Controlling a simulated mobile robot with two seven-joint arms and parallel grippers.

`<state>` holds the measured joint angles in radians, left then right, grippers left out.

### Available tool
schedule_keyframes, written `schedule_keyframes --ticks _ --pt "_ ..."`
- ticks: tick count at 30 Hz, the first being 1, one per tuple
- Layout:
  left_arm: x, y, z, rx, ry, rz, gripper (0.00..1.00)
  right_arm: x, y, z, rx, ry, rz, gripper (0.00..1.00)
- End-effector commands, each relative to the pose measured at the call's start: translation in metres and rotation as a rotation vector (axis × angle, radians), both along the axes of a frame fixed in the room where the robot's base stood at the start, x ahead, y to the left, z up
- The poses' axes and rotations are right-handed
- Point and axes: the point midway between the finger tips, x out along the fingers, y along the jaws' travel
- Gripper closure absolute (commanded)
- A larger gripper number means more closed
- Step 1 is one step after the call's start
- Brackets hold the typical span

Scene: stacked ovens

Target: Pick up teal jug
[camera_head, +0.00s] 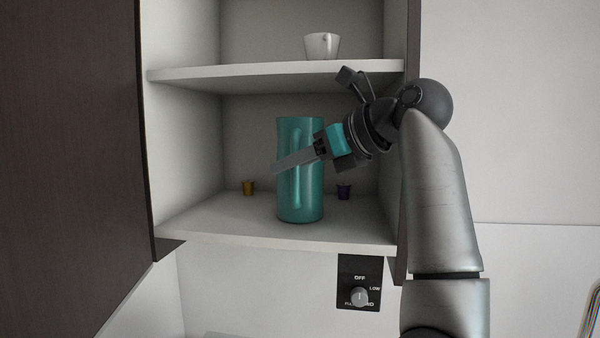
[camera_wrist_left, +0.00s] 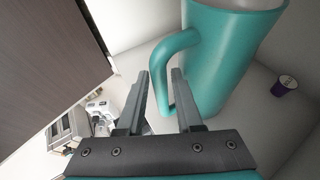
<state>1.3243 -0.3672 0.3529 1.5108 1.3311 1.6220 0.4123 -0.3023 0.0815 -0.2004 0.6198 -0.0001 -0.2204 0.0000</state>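The teal jug (camera_head: 300,207) stands upright on the lower shelf of an open cabinet, its handle facing me. In the left wrist view the jug (camera_wrist_left: 236,50) fills the upper right, with its handle (camera_wrist_left: 178,43) at its left side. My left gripper (camera_head: 276,167) reaches in from the right, with its fingers across the front of the jug at handle height. In the wrist view the gripper (camera_wrist_left: 162,72) is open, and the handle's upright part appears between the fingertips. Whether a finger touches the handle, I cannot tell. My right gripper is not in view.
The lower shelf (camera_head: 210,222) also holds a small gold cup (camera_head: 249,188) and a small purple cup (camera_head: 344,191) on either side of the jug. A white cup (camera_head: 322,46) stands on the upper shelf (camera_head: 240,72). A dark cabinet door (camera_head: 70,150) is at left.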

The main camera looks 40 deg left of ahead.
Motion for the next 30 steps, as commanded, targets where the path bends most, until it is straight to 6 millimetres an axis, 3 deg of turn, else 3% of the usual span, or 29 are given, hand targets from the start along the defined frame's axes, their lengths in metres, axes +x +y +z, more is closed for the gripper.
schedule_keyframes --ticks 6,14,23,30 --pt "0.0 0.022 -0.01 0.0 0.001 0.001 0.65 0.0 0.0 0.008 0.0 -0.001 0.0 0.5" --pt "0.001 0.024 -0.012 0.0 0.0 -0.001 0.65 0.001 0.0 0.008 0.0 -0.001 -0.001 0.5" --pt "0.001 0.024 -0.011 0.0 -0.001 -0.002 0.99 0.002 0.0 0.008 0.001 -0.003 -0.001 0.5" --pt "0.001 0.024 -0.011 0.0 -0.001 -0.002 1.0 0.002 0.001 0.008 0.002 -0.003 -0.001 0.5"
